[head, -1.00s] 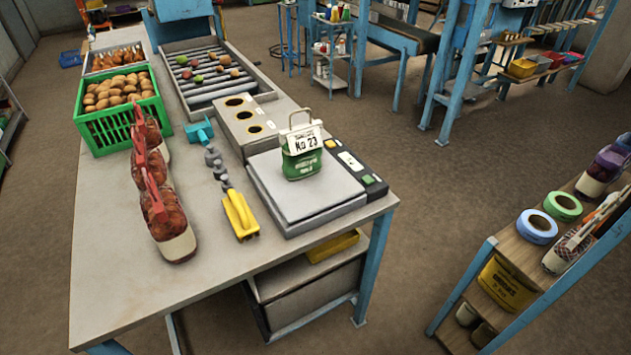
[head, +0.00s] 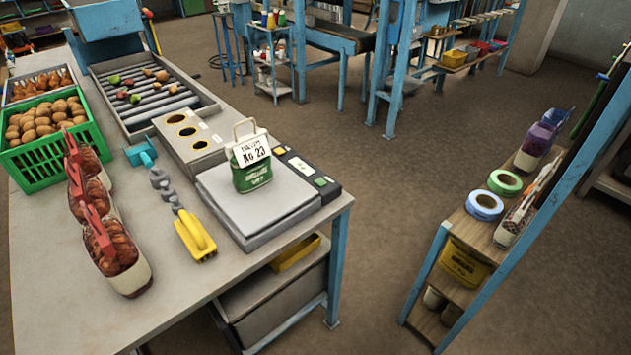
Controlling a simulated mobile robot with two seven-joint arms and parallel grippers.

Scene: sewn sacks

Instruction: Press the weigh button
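The scale (head: 226,199) is a flat grey platform near the table's right front corner, with a dark control strip (head: 330,188) along its right edge. The strip carries a pale display or label (head: 300,165) and a small yellow-green button (head: 320,181); whether that is the weigh button I cannot read. A green sack or bag (head: 251,178) with a handle loop and a white tag marked "No 23" stands upright on the platform. Neither of my grippers is in the head view.
On the table (head: 150,320) are red net sacks (head: 115,255), a yellow-handled tool (head: 195,236), a green crate (head: 30,165) of brown produce and a roller tray (head: 185,102). A shelf (head: 465,235) with tape rolls stands at right. Floor between table and shelf is clear.

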